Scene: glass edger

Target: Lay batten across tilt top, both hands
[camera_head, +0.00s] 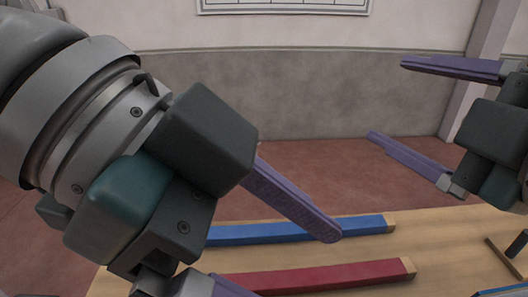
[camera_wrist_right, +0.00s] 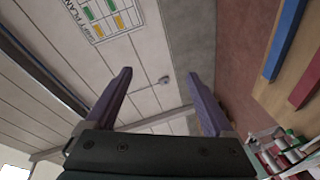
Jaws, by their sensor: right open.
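A blue bar (camera_head: 300,229) and a red bar (camera_head: 325,276), both with pale wood ends, lie roughly parallel on a wooden tabletop (camera_head: 440,232). I cannot tell which is the batten; no tilted top is clearly recognisable. My left gripper (camera_head: 285,258) is open above the near part of the bars, covering their left ends; its lower finger is cut off by the frame. My right gripper (camera_head: 387,99) is open and empty, raised beyond the table at the right. In the right wrist view its fingers (camera_wrist_right: 163,98) are spread, with the blue bar (camera_wrist_right: 284,38) and red bar (camera_wrist_right: 308,82) off to the right.
A dark small object (camera_head: 517,243) and a thin brown strip (camera_head: 505,258) are at the table's right. A wall chart (camera_wrist_right: 105,18) hangs on the wall. Cluttered cans or bottles (camera_wrist_right: 290,152) show at the lower right of the wrist view. Reddish floor (camera_head: 300,178) lies behind the table.

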